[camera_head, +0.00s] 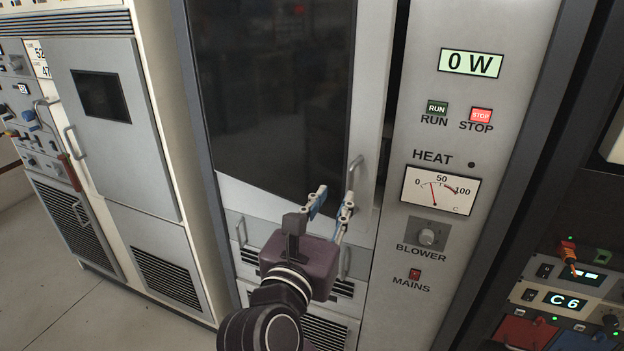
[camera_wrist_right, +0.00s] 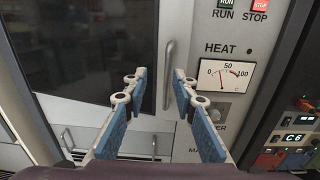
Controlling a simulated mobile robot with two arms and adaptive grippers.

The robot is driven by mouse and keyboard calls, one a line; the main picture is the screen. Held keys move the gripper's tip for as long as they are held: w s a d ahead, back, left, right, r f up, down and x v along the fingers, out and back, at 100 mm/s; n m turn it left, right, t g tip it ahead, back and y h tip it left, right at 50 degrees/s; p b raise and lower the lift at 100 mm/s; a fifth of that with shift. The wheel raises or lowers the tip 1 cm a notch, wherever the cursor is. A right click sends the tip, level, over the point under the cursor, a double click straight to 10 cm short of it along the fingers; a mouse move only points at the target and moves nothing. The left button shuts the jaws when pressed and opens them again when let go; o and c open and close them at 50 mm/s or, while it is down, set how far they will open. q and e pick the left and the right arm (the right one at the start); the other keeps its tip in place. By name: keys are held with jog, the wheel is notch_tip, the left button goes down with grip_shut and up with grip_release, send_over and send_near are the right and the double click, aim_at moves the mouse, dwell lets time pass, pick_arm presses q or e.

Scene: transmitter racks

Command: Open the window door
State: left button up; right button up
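The window door (camera_head: 275,85) is a tall light-grey door with a large dark glass pane, in the middle of the head view. Its vertical bar handle (camera_head: 354,172) is on the lower right of the frame. A dark gap runs along the door's right edge; I cannot tell if the door is slightly ajar. My right gripper (camera_head: 335,196) is open and empty, just below and in front of the handle. In the right wrist view the handle (camera_wrist_right: 169,75) appears ahead of the spread blue-padded fingers (camera_wrist_right: 160,82), apart from them. My left gripper is not in view.
Right of the door is a control panel (camera_head: 400,250) with a 0 W display, buttons, a heat gauge and a blower knob. Below are smaller vented doors with handles (camera_head: 345,262). A cream cabinet (camera_head: 165,110) stands left, a dark equipment rack at right. Floor (camera_head: 60,310) is clear at lower left.

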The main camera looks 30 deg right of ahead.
aim_at(350, 183)
jog(key=x, duration=0.4)
jog(key=s+d+p+x, duration=0.1)
jog(key=x, duration=0.2)
jog(key=shift+r, duration=0.15)
jog(key=shift+c, duration=0.2)
grip_shut()
